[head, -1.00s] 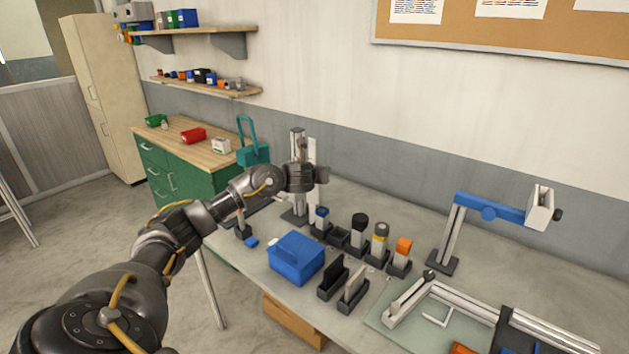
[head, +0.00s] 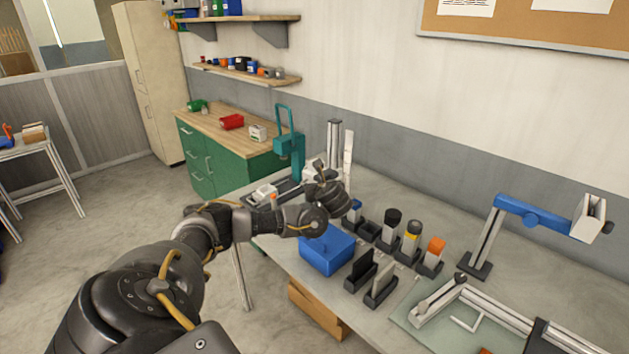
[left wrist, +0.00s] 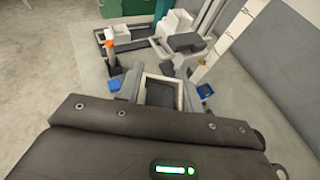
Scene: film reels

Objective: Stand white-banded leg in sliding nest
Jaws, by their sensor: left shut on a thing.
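My left gripper (head: 323,186) is above the back left of the bench in the head view, and its fingers are hidden there. In the left wrist view my left gripper (left wrist: 162,98) is shut on a pale, square-ended leg (left wrist: 161,80) with a dark face. No white band can be made out on it. Past the fingers, a rail fixture with a white block (left wrist: 177,24) and a dark piece stands at the bench's left end. It looks like the sliding nest, but I cannot see its opening. The fixture's left part (head: 263,194) shows in the head view. My right gripper is out of view.
A row of dark holders has one empty holder (head: 369,231) beside black-, yellow- and orange-topped legs. A blue box (head: 327,249) stands in front. A tall white ruled strip (left wrist: 232,40) and a teal press (head: 289,148) stand near the fixture.

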